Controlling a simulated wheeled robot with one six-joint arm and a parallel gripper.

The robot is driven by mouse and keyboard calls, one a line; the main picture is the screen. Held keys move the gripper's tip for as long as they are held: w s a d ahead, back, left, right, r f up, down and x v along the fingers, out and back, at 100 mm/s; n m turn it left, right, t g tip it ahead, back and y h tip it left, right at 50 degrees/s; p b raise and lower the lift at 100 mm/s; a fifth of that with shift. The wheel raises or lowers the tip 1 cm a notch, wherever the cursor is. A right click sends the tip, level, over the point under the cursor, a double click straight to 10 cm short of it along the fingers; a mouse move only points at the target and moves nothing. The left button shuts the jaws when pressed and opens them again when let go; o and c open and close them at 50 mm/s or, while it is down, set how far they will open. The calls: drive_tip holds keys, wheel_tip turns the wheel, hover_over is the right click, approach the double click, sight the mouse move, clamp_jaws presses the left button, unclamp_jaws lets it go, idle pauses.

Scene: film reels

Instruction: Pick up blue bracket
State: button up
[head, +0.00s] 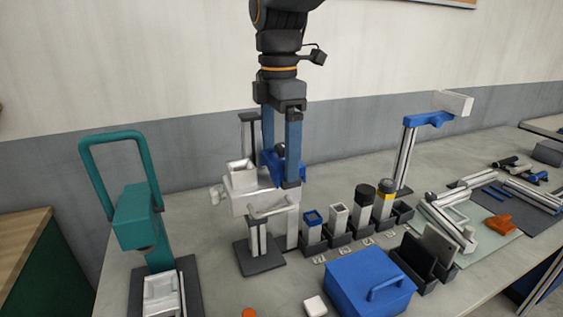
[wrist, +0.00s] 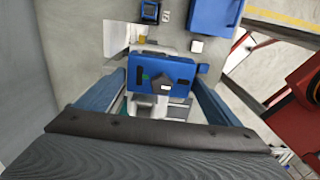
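The blue bracket (head: 302,172) sits at the top right of a white machine, with a dark round knob by it. In the wrist view the bracket (wrist: 136,62) is a blue block with a grey knob-like part in its middle, lying across the gap between my fingertips. My gripper (head: 282,172) points down with its two blue fingers far apart, one at each side of the bracket. In the wrist view my gripper (wrist: 160,80) has its fingertips close to the bracket's ends. Contact is hard to tell. The bracket's underside is hidden.
The white machine (head: 262,204) stands below the gripper. A teal-handled device (head: 135,215) is at left. A row of posts in dark holders (head: 338,222), a blue box (head: 350,285) and a tall stand with a blue arm (head: 428,119) are at right. A wall stands behind.

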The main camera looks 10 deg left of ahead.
drive_tip(key=c, duration=0.9)
drive_tip(key=shift+r, duration=0.15)
